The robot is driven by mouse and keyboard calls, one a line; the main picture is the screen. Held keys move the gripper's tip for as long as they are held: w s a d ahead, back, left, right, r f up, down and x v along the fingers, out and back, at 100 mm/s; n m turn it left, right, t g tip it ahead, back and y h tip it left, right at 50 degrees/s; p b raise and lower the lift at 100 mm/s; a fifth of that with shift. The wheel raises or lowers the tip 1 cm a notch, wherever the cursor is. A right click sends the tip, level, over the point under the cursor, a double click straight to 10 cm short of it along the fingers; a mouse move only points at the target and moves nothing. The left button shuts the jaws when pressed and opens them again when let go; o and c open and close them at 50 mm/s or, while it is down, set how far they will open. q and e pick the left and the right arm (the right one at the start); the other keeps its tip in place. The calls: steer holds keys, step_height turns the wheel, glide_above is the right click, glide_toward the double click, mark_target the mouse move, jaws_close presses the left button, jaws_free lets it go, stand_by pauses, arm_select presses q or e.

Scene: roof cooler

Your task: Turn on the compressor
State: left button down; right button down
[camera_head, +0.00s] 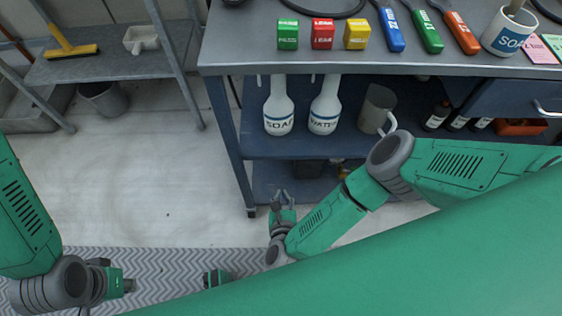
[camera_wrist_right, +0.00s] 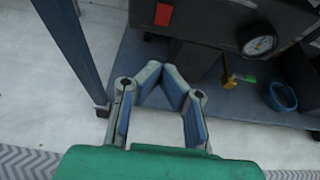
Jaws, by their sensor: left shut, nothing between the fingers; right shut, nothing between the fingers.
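The compressor, a dark housing (camera_wrist_right: 205,18) with a red switch (camera_wrist_right: 164,14) and a round white gauge (camera_wrist_right: 260,44), is at the top of the right wrist view. It sits on the bench's low shelf. In the head view it is mostly hidden in the shade behind my right arm. My right gripper (camera_wrist_right: 162,76) is shut and empty, its fingertips meeting below the red switch and apart from it. In the head view the right gripper (camera_head: 281,197) is in front of the low shelf. My left arm is at the lower left, over the floor; its fingers are hard to make out.
A blue bench (camera_head: 225,130) holds soap and water bottles (camera_head: 279,110) and a grey jug (camera_head: 377,108) on its middle shelf. The bench leg (camera_wrist_right: 75,45) stands left of my right gripper. Floor at left is clear.

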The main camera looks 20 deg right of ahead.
arm_select(q)
steer(key=shift+f, duration=0.1)
